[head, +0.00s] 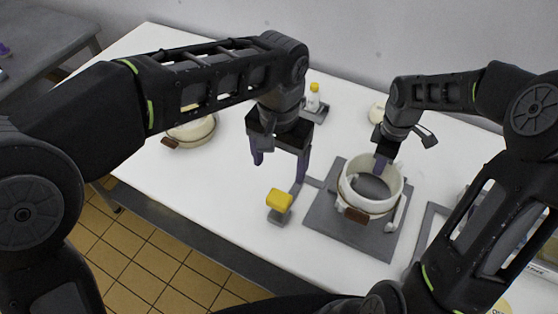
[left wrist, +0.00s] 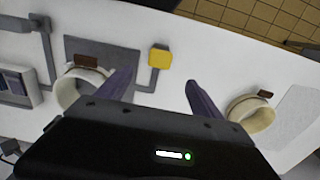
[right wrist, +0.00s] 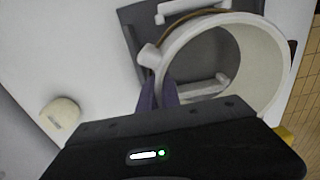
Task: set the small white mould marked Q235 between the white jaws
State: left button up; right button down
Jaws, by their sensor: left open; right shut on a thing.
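The white ring-shaped mould (head: 354,191) with a brown tag (head: 355,215) is over the grey plate (head: 325,219). Its marking is not readable. My right gripper (head: 381,163) is shut on its wall at the back. In the right wrist view the mould (right wrist: 262,50) appears large, with one white jaw (right wrist: 205,90) showing through its opening and another jaw (right wrist: 195,12) beyond its rim. A white jaw (head: 400,213) shows right of the mould in the head view. Its exact height above the plate cannot be told. My left gripper (head: 279,165) is open and empty, left of the plate.
A yellow block on a grey stand (head: 279,200) is near the table's front edge. A grey frame (head: 428,228) is right of the plate.

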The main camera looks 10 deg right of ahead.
aim_at(279, 197)
pick_arm(q)
notch_tip(279, 197, down, 12)
dwell(0.6)
jog(key=shift+c, duration=0.6)
jog(key=c, duration=1.3)
jog(key=shift+c, duration=0.2)
jog(key=shift+f, duration=2)
pick_arm(e)
jog(key=shift+f, duration=0.25)
